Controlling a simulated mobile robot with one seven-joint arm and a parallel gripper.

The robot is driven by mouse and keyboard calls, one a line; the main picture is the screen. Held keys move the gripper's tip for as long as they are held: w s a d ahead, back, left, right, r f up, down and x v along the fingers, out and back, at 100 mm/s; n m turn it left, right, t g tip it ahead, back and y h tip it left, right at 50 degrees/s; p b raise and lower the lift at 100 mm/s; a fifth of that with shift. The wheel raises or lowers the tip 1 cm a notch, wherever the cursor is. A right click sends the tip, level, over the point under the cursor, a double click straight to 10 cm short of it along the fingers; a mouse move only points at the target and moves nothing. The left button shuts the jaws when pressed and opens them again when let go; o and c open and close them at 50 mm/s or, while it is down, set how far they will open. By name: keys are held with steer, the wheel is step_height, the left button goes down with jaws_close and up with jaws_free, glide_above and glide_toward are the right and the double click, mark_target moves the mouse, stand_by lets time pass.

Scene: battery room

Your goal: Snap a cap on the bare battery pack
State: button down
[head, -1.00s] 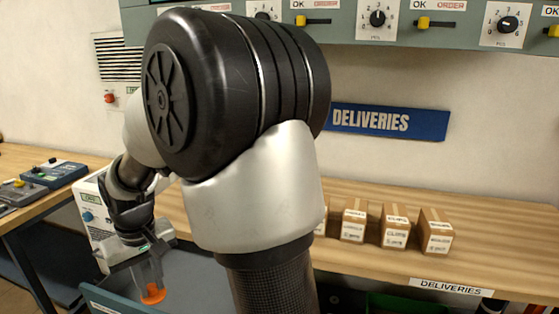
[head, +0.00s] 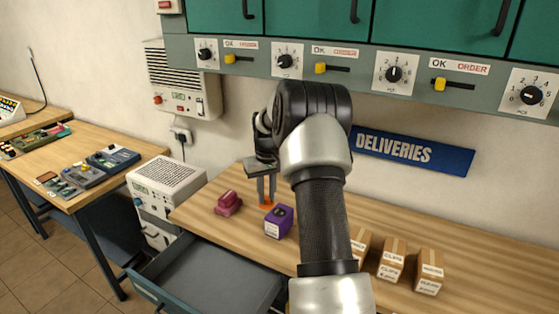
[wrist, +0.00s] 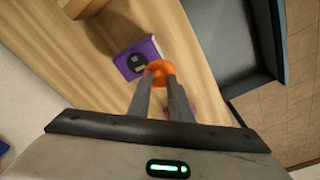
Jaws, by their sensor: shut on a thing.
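My gripper (head: 266,190) is shut on an orange cap (head: 267,203). It holds the cap over the bench, close behind a purple battery pack (head: 274,226) in the head view. The pack has a dark round part on one face. In the wrist view the orange cap (wrist: 160,70) sits at the fingertips, and the purple pack (wrist: 127,65) lies just beyond it to the left. I cannot tell whether the cap touches the pack. A pink-red block (head: 228,204) with a raised top stands to the left on the bench.
An open drawer (head: 208,284), seemingly empty where visible, juts out below the bench (head: 215,222). Several brown cartons (head: 428,272) stand to the right of my arm.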

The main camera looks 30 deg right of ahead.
steer(key=d+r+p, duration=0.1)
steer(key=d+p, duration=0.1)
steer(key=d, duration=0.3)
steer(key=shift+w+f+b, duration=0.1)
steer(key=shift+f+b, duration=1.75)
steer(key=shift+f, duration=1.25)
steer(key=shift+a+f+b, duration=0.1)
steer(key=shift+f+b, duration=0.1)
steer(key=shift+b, duration=0.2)
steer(key=c, duration=1)
jaws_free()
steer(key=shift+c, duration=0.2)
steer(key=shift+r, duration=0.15)
